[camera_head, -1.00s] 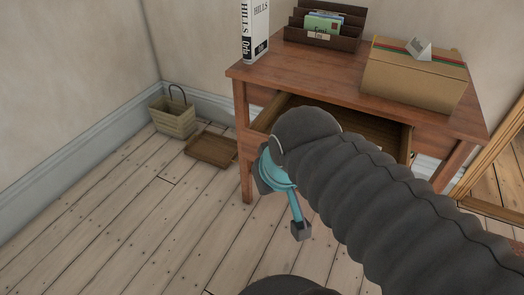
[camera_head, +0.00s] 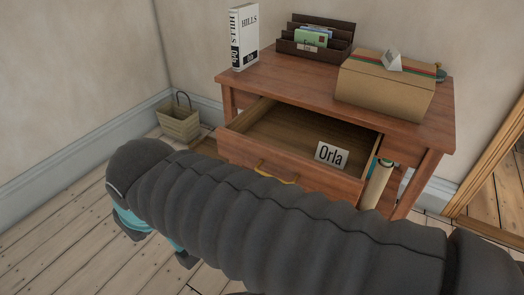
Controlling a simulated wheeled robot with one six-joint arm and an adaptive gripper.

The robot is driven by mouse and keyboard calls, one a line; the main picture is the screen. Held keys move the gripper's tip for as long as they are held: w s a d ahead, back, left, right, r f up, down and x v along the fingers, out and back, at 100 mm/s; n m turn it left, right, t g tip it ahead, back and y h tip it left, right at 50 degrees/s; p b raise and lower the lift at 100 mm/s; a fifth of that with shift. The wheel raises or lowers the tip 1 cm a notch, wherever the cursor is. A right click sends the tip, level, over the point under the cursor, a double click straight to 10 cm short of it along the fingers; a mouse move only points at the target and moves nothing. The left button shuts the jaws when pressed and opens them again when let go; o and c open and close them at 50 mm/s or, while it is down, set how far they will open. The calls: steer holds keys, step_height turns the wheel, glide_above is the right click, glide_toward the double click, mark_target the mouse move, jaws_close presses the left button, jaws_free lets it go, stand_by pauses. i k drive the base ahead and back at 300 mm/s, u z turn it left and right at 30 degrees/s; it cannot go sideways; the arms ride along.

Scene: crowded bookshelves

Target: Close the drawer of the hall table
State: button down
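The hall table (camera_head: 283,88) is reddish-brown wood and stands against the back wall. Its drawer (camera_head: 240,151) is pulled well out, and its inside shows. A brass-coloured handle (camera_head: 275,176) is on the drawer front. A white card reading "Orla" (camera_head: 331,155) stands at the right inside the drawer. My gripper (camera_head: 183,258) is low at the left, in front of the drawer and apart from it. It is mostly hidden behind my dark sleeved arm. Only a teal part and a dark fingertip show, so I cannot tell whether it is open.
On the tabletop are a white book (camera_head: 243,38), a dark letter holder (camera_head: 325,36) and a cardboard box (camera_head: 385,85). A woven basket (camera_head: 179,123) stands on the floor left of the table. A rolled item (camera_head: 377,184) is beneath the table's right side. Floor at the left is clear.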

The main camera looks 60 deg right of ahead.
mark_target(271, 136)
steer(key=k, duration=0.85)
steer(key=z, duration=1.1)
